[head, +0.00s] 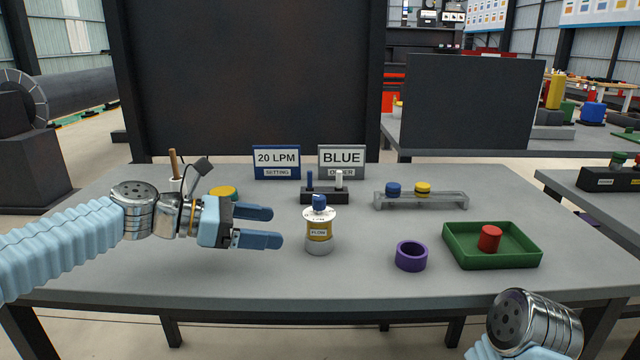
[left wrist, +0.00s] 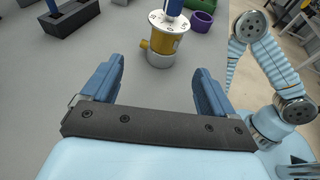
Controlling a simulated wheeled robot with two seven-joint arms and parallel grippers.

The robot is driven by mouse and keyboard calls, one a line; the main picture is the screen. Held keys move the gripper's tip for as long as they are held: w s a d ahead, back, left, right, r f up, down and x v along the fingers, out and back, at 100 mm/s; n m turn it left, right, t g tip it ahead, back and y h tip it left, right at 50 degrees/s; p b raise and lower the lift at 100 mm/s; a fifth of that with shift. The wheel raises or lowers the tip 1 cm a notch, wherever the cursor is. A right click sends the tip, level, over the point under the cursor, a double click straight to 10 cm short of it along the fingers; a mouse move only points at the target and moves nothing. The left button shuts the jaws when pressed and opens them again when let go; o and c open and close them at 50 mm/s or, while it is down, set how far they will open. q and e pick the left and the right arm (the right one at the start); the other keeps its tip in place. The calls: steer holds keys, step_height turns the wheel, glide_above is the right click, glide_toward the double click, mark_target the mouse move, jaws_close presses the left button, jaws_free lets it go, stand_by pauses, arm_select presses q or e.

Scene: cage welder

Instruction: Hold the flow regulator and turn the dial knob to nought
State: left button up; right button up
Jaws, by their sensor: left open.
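The flow regulator (head: 319,233) stands upright on the grey table, with a brass body on a grey base. A white dial plate with markings and a blue dial knob (head: 319,202) sit on its top. My left gripper (head: 276,227) is open and empty, just left of the regulator, its fingers pointing at it without touching. In the left wrist view the regulator (left wrist: 160,45) stands ahead, beyond the open fingertips, its knob top cut off by the frame edge.
A purple ring (head: 411,256) and a green tray (head: 470,262) holding a red cylinder (head: 490,238) lie to the right. Behind stand a black block with pegs (head: 328,195), a grey rack (head: 420,202), and signs reading 20 LPM (head: 277,162) and BLUE (head: 342,160). The table front is clear.

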mark_target(307, 234)
arm_select(q)
steer(key=shift+w+d, duration=0.2)
steer(key=shift+d+f, duration=0.15)
steer(key=shift+d, duration=0.2)
steer(key=x, duration=0.7)
steer(key=shift+w+d, duration=0.1)
steer(key=shift+d, duration=0.1)
steer(key=shift+w+d+f+p, duration=0.25)
steer(key=shift+d+f+p, duration=0.1)
steer(key=shift+d, duration=0.25)
steer(key=c, duration=1)
steer(key=shift+o, duration=0.2)
